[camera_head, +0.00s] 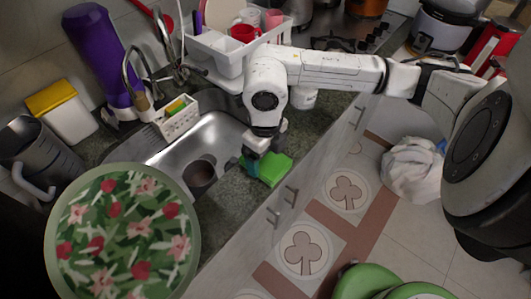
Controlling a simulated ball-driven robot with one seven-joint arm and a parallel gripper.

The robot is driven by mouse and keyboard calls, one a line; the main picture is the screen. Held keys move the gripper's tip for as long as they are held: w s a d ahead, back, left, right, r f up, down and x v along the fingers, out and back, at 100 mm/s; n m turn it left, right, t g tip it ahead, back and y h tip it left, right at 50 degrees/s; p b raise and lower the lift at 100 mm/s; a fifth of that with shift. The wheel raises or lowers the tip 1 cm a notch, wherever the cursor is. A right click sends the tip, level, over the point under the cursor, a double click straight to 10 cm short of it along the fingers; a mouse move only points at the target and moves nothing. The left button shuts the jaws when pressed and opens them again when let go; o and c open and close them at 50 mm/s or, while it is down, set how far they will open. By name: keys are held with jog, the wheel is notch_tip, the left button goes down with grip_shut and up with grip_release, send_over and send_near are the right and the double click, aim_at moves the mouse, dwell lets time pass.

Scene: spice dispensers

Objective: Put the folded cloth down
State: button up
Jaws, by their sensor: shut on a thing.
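The folded cloth (272,170) is bright green and lies at my gripper, at the front edge of the dark counter just right of the sink. My gripper (251,163) points down and is shut on the cloth at its left side. A small teal patch shows at the fingertips. Whether the cloth touches the counter or hangs just above it I cannot tell. The fingers are small and partly hidden by the wrist.
The steel sink (225,130) is left of the cloth. A sponge holder (180,120) stands behind the sink. A white dish rack (225,52) is at the back. A round floral tray (125,230) fills the lower left. Cabinet doors drop to the tiled floor.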

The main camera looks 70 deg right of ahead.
aim_at(265, 158)
jog(key=shift+f+b, duration=0.25)
jog(key=shift+b, duration=0.05)
jog(key=o, duration=1)
jog(key=shift+r, duration=0.1)
jog(key=shift+c, duration=0.2)
notch_tip(265, 158, up, 12)
jog(key=shift+r+b, duration=0.15)
jog(key=shift+b, duration=0.15)
